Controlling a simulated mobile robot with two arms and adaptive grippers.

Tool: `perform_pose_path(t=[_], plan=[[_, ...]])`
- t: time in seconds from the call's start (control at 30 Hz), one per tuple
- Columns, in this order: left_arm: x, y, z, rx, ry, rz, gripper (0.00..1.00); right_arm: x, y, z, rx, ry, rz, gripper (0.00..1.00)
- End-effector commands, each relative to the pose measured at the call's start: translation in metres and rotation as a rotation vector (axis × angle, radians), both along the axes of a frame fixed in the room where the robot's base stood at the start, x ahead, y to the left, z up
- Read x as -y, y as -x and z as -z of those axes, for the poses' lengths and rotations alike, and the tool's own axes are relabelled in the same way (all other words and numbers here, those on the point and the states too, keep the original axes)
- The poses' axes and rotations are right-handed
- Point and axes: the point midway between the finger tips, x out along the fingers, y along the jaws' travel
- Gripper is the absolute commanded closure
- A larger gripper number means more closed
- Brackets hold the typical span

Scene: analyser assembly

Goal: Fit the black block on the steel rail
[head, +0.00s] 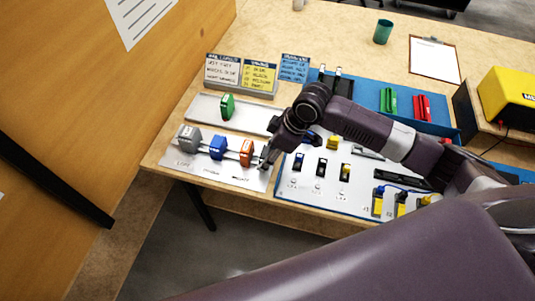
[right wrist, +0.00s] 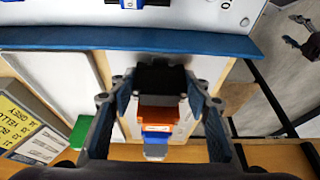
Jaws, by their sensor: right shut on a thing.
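My right gripper (head: 266,160) is at the right end of the row of blocks on the steel rail (head: 204,148). In the right wrist view, its fingers (right wrist: 160,88) are shut on the black block (right wrist: 161,77). The black block lies in line with the orange block (right wrist: 158,116), close to it. I cannot tell whether it touches the orange block or sits on the rail. In the head view, the rail carries a grey block (head: 189,138), a blue block (head: 218,147) and the orange block (head: 246,153); the gripper mostly hides the black block. My left gripper is not in view.
A green block (head: 228,106) stands on a plate (head: 204,106) behind the rail. Small signs (head: 259,75) stand further back. A blue-edged board (head: 312,190) with switches lies right of the rail. A blue tray (head: 365,92) holds green and red parts.

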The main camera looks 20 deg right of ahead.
Motion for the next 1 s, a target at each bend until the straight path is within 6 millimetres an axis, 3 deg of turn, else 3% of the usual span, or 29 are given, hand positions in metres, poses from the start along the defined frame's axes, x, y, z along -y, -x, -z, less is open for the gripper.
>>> perform_pose_path(t=[0.8, 0.83, 1.0], plan=[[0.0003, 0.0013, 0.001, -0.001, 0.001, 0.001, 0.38, -0.0002, 0.0001, 0.0082, 0.0, 0.0, -0.001, 0.81], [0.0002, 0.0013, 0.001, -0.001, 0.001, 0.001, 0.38, -0.0003, 0.0001, 0.0083, 0.0, 0.0, 0.0, 0.53], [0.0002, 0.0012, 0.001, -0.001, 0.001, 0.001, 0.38, -0.0002, 0.0, 0.008, 0.0, 0.0, 0.0, 0.35]])
